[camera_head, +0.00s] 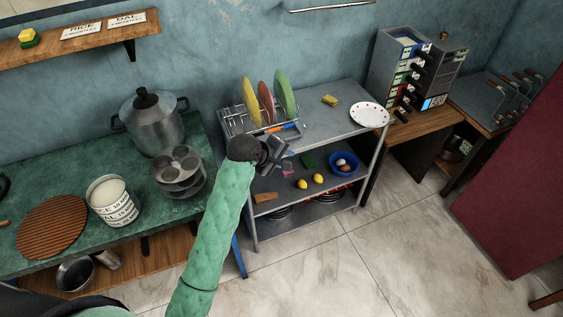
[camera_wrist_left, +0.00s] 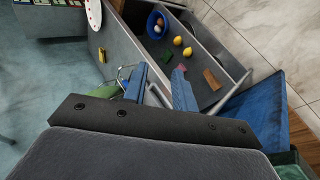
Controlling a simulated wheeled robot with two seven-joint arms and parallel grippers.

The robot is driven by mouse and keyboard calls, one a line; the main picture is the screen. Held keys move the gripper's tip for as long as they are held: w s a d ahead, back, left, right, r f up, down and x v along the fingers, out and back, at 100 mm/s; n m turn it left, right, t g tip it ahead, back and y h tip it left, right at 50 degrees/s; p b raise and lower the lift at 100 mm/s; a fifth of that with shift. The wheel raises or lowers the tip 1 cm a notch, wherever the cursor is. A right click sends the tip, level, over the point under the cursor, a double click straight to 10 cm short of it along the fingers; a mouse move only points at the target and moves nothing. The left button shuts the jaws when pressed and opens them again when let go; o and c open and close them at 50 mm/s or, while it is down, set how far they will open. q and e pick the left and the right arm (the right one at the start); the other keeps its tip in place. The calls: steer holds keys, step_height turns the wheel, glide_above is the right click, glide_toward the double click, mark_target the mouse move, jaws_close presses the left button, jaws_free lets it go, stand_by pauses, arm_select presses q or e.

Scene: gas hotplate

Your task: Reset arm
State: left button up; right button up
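My left arm, in a green sleeve, reaches up from the bottom of the head view. Its dark left gripper (camera_head: 274,155) is in front of the grey metal shelf unit (camera_head: 322,122), near the dish rack (camera_head: 233,124). In the left wrist view the two blue-grey fingers (camera_wrist_left: 160,90) stand apart, with no object clearly held between them. The gripper hides part of the shelf unit and the things on its middle level. My right gripper is in neither view.
Coloured plates (camera_head: 266,102) stand in the rack. A white plate (camera_head: 369,114) and a yellow sponge (camera_head: 330,100) lie on the top shelf; a blue bowl (camera_head: 344,164) is below. A large pot (camera_head: 152,122) stands on the green counter (camera_head: 65,188). The tiled floor (camera_head: 395,240) is clear.

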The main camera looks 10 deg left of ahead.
arm_select(q)
steer(key=shift+s+a+f+n, duration=0.3)
steer(key=shift+a+n, duration=0.05)
steer(key=shift+n, duration=0.05)
